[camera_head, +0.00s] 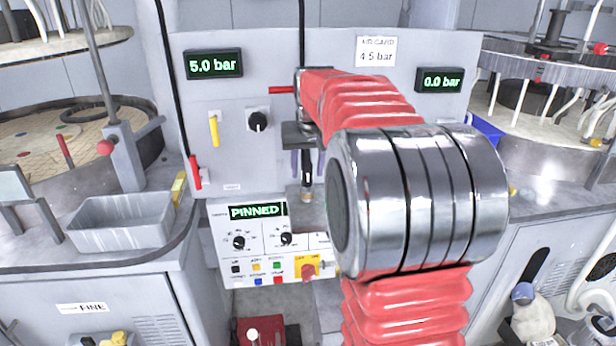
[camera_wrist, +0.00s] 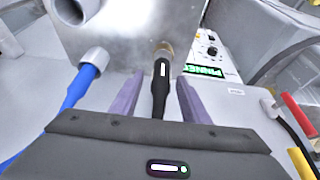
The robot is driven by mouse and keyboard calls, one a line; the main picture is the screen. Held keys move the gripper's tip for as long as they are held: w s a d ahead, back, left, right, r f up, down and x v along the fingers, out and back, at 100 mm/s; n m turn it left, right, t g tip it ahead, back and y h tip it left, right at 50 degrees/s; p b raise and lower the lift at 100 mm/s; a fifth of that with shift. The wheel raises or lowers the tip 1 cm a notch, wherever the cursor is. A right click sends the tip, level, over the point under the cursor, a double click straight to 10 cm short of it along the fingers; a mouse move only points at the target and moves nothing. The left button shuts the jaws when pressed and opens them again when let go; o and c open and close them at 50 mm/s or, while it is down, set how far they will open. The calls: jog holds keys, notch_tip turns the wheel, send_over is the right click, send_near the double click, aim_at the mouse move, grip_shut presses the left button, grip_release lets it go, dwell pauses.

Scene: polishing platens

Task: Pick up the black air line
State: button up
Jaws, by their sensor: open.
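The black air line (camera_wrist: 160,98) has a brass-coloured end and a small white mark. In the wrist view it lies between the two purple fingers of my gripper (camera_wrist: 158,78), with a narrow gap on each side. The fingers are open and not closed on it. In the head view the black air line (camera_head: 307,180) hangs upright with its brass end down, in front of the grey panel. My gripper (camera_head: 306,162) is around it there, partly hidden by my red-sleeved arm.
A control box reading PINNED (camera_head: 255,211) is just below the line's end. Another black line with a red end (camera_head: 195,172) hangs at the left. A grey bin (camera_head: 120,236) stands on the left counter.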

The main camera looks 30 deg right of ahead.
aim_at(306, 178)
jog(key=shift+x, duration=2.2)
jog(key=shift+s+a+f, duration=0.1)
jog(key=shift+s, duration=0.05)
grip_shut()
